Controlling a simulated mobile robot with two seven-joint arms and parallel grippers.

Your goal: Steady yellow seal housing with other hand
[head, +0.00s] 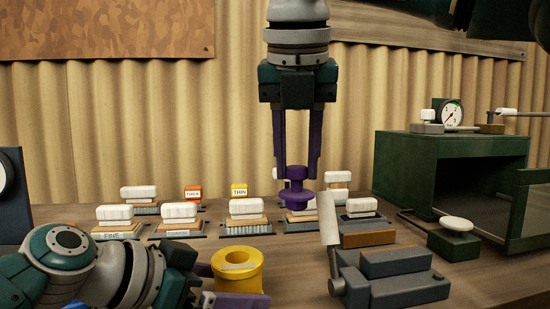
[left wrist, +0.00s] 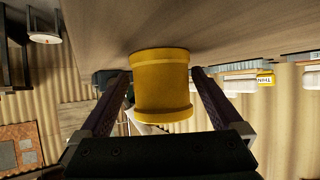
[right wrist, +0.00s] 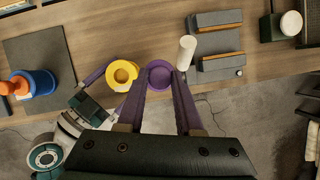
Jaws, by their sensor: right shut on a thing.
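The yellow seal housing (head: 238,266) stands upright on the bench, a flanged ring with a hole in its top. My left gripper (head: 222,284) comes in low from the left, with its purple fingers open on either side of the housing. In the left wrist view the housing (left wrist: 162,85) sits between the two fingertips; whether they touch it is hard to tell. My right gripper (head: 297,172) points down, shut on a purple flanged piece (head: 297,190). It holds this piece above the bench, behind and right of the housing. The piece also shows in the right wrist view (right wrist: 159,76).
A grey fixture with an upright lever (head: 330,235) stands right of the housing. Several white-topped brushes (head: 246,208) stand in rows behind. A green cabinet (head: 400,170) and a round-topped green block (head: 455,240) are at right. A blue and orange object (right wrist: 38,82) lies at far left.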

